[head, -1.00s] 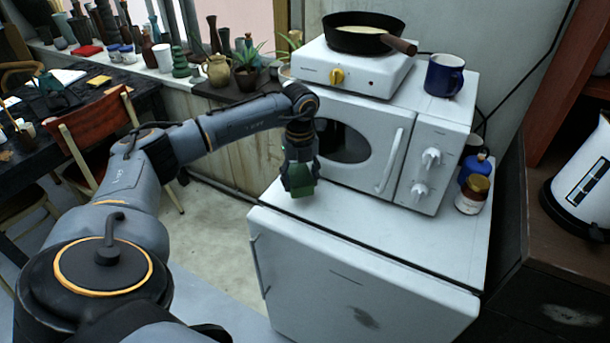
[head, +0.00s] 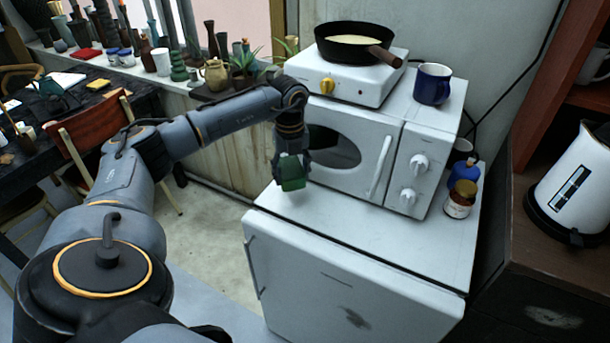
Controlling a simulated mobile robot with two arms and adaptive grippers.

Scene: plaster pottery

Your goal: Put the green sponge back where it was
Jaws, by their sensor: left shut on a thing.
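The green sponge (head: 293,174) is a small dark green block held in my left gripper (head: 291,160). The gripper points down and is shut on it. The sponge hangs over the left front part of the white fridge top (head: 350,225), in front of the left end of the microwave (head: 345,150). I cannot tell whether its underside touches the fridge top. My right gripper is not in view.
A hot plate (head: 346,78) with a pan (head: 352,42) and a blue mug (head: 433,83) stand on the microwave. A jar (head: 460,199) and a blue bottle (head: 464,172) stand at its right. The fridge top's front strip is clear. A kettle (head: 572,185) stands far right.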

